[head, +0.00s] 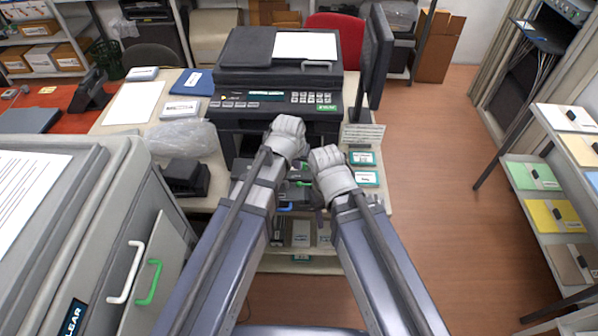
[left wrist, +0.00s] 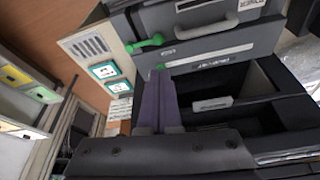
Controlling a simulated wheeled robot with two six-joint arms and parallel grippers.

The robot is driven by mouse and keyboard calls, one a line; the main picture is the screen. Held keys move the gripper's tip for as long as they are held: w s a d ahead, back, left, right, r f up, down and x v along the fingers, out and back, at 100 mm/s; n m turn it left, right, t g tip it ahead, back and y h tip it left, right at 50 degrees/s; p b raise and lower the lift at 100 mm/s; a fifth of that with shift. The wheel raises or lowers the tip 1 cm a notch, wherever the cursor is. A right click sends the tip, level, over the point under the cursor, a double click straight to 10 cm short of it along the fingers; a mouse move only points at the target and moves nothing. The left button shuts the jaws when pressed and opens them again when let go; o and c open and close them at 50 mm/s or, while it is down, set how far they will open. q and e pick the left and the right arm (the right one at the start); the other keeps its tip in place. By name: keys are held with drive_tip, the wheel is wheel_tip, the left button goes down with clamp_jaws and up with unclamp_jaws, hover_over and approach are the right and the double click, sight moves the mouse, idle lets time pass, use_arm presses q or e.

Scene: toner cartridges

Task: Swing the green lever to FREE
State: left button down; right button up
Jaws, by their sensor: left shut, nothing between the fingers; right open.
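The green lever (left wrist: 145,43) shows in the left wrist view on the dark front of the printer, beside a pale handle (left wrist: 208,27). My left gripper (left wrist: 160,78) has its two purple fingers shut together with nothing between them. Their tips are just below the lever in that view, apart from it. My right gripper (head: 330,170) is open, lower and to the right. Its fingertips are mostly hidden by its own wrist.
Boxed cards (head: 363,158) lie at the table's right edge. A clear plastic bag (head: 185,138) and a black device (head: 186,178) lie left of my arms. A grey machine (head: 95,180) with white and green handles stands at the left. The floor (head: 440,170) at right is clear.

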sight(300, 179)
use_arm(q)
drive_tip(key=b+x, duration=0.9)
drive_tip(key=x, duration=0.1)
drive_tip(key=shift+a, duration=0.15)
